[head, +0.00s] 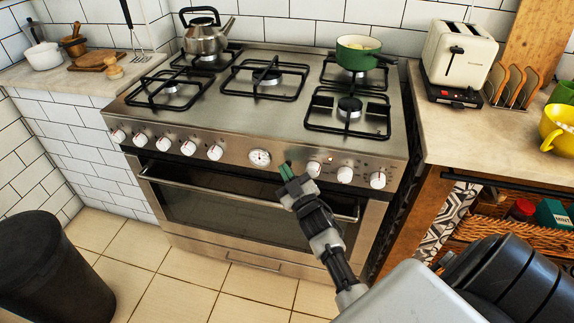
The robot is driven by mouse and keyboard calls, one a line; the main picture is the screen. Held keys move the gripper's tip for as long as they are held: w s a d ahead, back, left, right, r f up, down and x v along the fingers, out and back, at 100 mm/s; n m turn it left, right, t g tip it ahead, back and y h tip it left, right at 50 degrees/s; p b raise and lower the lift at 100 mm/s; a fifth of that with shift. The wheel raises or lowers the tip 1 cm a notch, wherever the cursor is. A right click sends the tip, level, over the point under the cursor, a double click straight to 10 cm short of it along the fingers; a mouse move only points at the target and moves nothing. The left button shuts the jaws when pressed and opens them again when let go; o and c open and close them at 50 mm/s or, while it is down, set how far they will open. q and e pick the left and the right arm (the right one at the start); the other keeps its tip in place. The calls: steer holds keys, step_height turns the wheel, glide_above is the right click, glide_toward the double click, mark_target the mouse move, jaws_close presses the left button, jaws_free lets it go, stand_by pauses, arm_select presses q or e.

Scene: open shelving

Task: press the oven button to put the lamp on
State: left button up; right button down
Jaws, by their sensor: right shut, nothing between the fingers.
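The oven (250,205) is a steel range with a dark glass door, seen in the head view. Its front panel (232,150) carries several white knobs and a round white dial (260,157). My right gripper (285,171) is shut and empty, its green fingertips at the panel's lower edge, just right of the dial and left of a white knob (314,169). I cannot tell whether the fingertips touch the panel. The button is too small to make out or hidden by the gripper. No lit lamp shows clearly, and the oven window looks dark. My left gripper is out of view.
A door handle bar (220,197) runs below the panel, behind my right arm. A kettle (205,32) and a green pot (358,53) stand on the hob. A black bin (50,265) stands at lower left. The tiled floor before the oven is clear.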

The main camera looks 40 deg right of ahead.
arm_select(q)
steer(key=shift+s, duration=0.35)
arm_select(e)
steer(key=shift+w+d+r, duration=0.1)
steer(key=shift+d+r, duration=0.1)
